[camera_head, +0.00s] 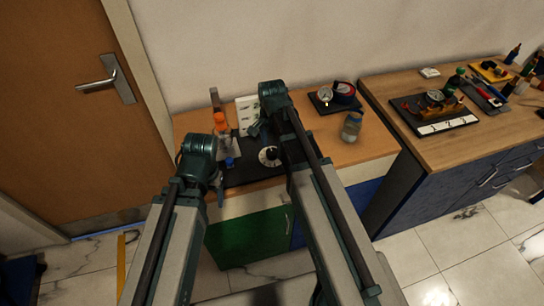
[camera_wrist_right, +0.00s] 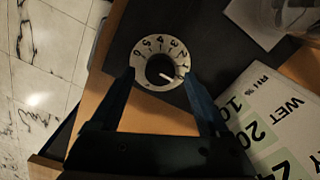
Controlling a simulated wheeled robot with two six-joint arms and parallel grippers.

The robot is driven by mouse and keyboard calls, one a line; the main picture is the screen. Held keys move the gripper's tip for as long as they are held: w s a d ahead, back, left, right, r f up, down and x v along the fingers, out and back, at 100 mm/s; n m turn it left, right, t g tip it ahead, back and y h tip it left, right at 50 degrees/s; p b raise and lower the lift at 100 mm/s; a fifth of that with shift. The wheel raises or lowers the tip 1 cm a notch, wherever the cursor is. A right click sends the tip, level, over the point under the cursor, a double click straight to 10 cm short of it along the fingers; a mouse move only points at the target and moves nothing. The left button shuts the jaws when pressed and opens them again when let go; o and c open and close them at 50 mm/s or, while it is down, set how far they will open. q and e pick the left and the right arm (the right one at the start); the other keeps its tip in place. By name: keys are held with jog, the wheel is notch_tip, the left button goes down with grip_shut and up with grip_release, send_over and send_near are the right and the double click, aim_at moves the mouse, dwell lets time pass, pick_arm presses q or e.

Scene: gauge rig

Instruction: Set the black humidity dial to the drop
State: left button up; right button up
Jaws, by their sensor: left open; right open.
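The black humidity dial (camera_head: 269,156) is a round black knob inside a white ring, on a dark board (camera_head: 243,176). In the right wrist view the dial (camera_wrist_right: 159,68) shows digits on its ring and a white pointer line toward the lower right. I cannot make out a drop mark. My right gripper (camera_wrist_right: 158,76) is open, its fingertips on either side of the dial; I cannot tell whether they touch it. My left gripper (camera_head: 218,188) is open and empty at the board's left front, away from the dial.
A white card (camera_head: 247,108) stands behind the board; the right wrist view shows "WET" and numbers on this card (camera_wrist_right: 275,125). A second bench (camera_head: 445,150) is at right.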

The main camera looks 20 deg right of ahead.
jog(key=shift+f+b, duration=0.5)
jog(key=shift+f, duration=0.4)
grip_shut()
